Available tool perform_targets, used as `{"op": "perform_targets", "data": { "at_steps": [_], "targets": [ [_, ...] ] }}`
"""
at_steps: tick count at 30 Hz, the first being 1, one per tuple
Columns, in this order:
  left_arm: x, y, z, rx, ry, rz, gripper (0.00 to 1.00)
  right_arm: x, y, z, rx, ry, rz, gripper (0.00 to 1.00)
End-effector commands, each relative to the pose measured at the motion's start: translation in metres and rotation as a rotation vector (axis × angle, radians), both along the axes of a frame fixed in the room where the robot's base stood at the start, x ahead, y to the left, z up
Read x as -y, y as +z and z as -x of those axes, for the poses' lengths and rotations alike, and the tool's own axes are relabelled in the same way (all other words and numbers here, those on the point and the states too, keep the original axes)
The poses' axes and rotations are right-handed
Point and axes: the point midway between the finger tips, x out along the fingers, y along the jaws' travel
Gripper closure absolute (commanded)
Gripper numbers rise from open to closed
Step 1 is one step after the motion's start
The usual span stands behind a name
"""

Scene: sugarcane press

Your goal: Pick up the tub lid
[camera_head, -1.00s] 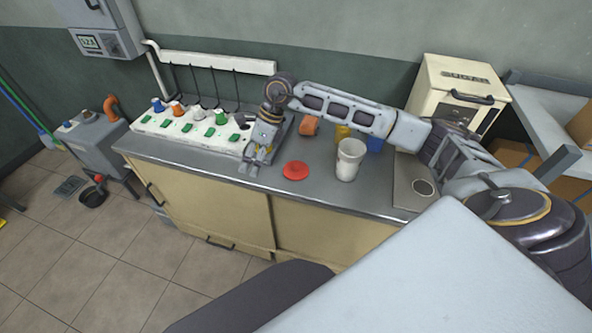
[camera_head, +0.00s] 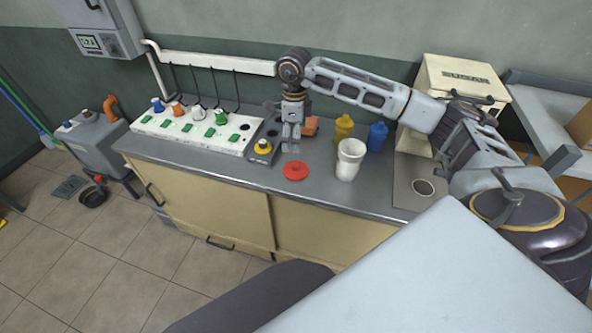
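The tub lid looks to be the red round disc (camera_head: 295,171) with a small raised knob, lying flat on the grey counter (camera_head: 225,168). A white tub (camera_head: 350,160) stands upright just right of it. My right gripper (camera_head: 291,148) points down above and slightly behind the lid, apart from it. Its two fingers show a narrow gap and hold nothing. My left gripper is out of view.
A white panel with coloured knobs and green switches (camera_head: 193,130) lies left, beside a grey box with a yellow knob (camera_head: 262,148). Yellow (camera_head: 343,128) and blue (camera_head: 377,135) containers stand behind the tub. An orange item (camera_head: 311,126) is partly hidden behind my gripper.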

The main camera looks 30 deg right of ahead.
Motion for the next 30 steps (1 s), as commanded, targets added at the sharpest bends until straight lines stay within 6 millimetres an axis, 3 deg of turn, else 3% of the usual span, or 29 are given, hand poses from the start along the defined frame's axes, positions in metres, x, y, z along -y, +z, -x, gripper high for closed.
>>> {"op": "perform_targets", "data": {
  "at_steps": [18,30],
  "targets": [
    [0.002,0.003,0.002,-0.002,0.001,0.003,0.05,0.0,-0.072,0.0,-0.003,0.001,-0.001,0.0],
    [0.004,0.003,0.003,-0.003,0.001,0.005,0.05,0.0,-0.083,0.0,0.0,0.001,0.0,0.0]
  ]
}}
